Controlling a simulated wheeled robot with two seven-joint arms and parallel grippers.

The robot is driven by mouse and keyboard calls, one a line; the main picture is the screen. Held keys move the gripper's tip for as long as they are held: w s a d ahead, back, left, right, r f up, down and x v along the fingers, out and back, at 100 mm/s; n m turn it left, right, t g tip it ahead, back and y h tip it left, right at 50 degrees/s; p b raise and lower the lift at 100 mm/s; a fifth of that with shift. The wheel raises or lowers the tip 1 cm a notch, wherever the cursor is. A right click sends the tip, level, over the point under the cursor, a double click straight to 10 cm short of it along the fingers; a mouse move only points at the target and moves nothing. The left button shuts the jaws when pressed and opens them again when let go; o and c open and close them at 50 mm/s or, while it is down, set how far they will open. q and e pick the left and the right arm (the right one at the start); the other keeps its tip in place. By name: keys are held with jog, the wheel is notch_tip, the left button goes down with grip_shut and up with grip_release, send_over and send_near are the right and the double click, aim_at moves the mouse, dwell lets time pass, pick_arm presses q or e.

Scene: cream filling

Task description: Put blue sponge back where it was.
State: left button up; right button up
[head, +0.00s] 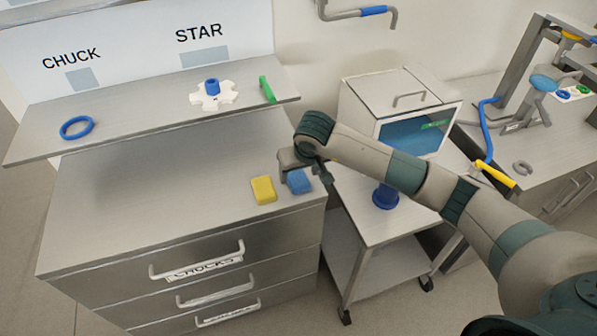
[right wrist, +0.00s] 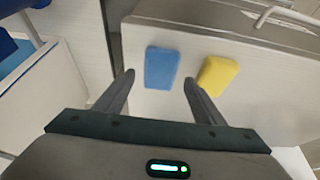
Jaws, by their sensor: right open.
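The blue sponge (head: 299,182) lies on the grey cabinet top near its right front corner, beside the yellow sponge (head: 263,190). My right gripper (head: 293,170) is at the blue sponge, partly in front of it in the head view. In the right wrist view, the blue sponge (right wrist: 162,68) lies ahead of and between the two open fingers (right wrist: 158,80), and no finger visibly grips it. The yellow sponge (right wrist: 217,76) is just to its right, past the right finger's tip. My left gripper is not in view.
A shelf (head: 140,100) behind holds a blue ring (head: 77,128), a white star-shaped part (head: 213,95) and a green block (head: 267,90). A cart (head: 385,222) with a blue cylindrical part (head: 385,196) and a windowed box (head: 400,105) stands right. The cabinet top's left is clear.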

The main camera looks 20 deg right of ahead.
jog(key=p+v, duration=0.4)
jog(key=v, duration=0.6)
jog(key=shift+a+f, duration=0.1)
